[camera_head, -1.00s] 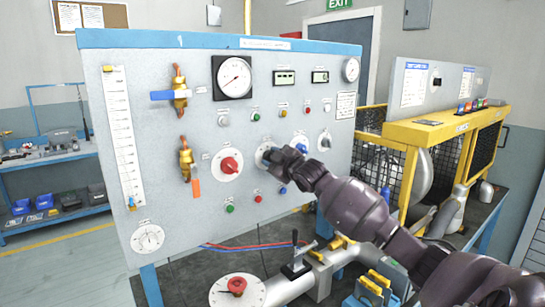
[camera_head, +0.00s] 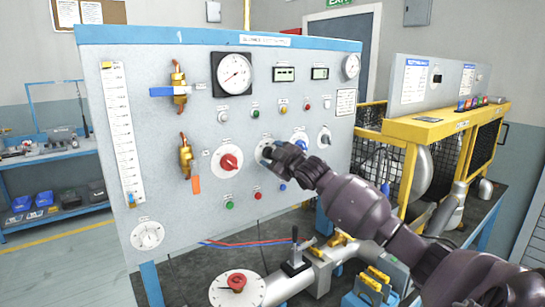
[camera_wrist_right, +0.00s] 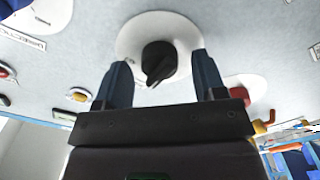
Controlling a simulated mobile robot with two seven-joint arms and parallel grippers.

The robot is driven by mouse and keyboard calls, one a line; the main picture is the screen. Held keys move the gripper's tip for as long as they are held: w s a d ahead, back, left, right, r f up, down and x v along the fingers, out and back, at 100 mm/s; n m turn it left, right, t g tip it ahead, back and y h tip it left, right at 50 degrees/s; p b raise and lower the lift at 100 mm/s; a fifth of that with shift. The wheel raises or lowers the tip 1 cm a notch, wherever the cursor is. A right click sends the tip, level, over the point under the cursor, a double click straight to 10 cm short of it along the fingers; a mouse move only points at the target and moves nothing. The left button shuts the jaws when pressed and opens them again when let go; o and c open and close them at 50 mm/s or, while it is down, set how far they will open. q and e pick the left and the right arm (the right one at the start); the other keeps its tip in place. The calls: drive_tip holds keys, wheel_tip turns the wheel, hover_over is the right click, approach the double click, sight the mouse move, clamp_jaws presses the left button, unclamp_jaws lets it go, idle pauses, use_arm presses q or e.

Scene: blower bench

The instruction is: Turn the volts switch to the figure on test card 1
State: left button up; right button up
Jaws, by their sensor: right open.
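My right gripper (camera_head: 268,152) is at the panel, over a white round dial between the red knob and the blue knob. The right wrist view shows this dial's black pointer knob (camera_wrist_right: 158,62) on its white plate (camera_wrist_right: 130,42). There my open right gripper (camera_wrist_right: 162,78) has one finger on each side of the knob; contact is not clear. In the head view the gripper hides most of this dial, and its label and figures are unreadable, so I cannot confirm it is the volts switch. Two cards (camera_head: 413,82) (camera_head: 467,80) on the rear panel are too small to read. My left gripper is not in view.
The red knob (camera_head: 229,162) is left of my gripper and the blue knob (camera_head: 300,141) is right. Brass valves (camera_head: 186,155) stick out farther left. Pipework and a red-handled dial (camera_head: 237,283) lie below. A yellow-framed cage (camera_head: 420,130) stands at right.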

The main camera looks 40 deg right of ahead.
drive_tip(key=s+a+b, duration=0.1)
drive_tip(key=s+b, duration=0.1)
drive_tip(key=s, duration=0.8)
drive_tip(key=shift+s+f, duration=0.1)
drive_tip(key=shift+s, duration=0.05)
idle(0.4)
